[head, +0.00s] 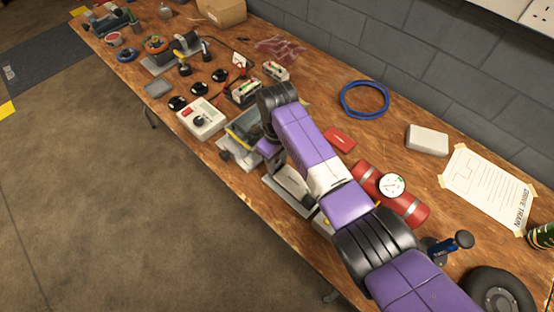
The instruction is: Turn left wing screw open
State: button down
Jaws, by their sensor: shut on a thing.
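A grey case with a dark greenish window (241,127) stands near the bench's front edge in the head view. A small grey knob-like part (225,155) sticks out at its front left; I cannot tell if it is a wing screw. My gripper (273,166) points down at the right end of the case's front. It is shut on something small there. My wrist and fingers hide what it holds, so I cannot tell which screw it is or how far it is turned.
A grey tray (285,190) lies just right of my gripper. A red cylinder with a gauge (408,207) and a red card (339,139) lie close to my arm.

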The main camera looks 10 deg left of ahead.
aim_at(277, 163)
jog(key=c, duration=0.9)
grip_release()
jog(key=shift+r, duration=0.1)
notch_tip(277, 163, up, 8)
jog(key=shift+f, duration=0.15)
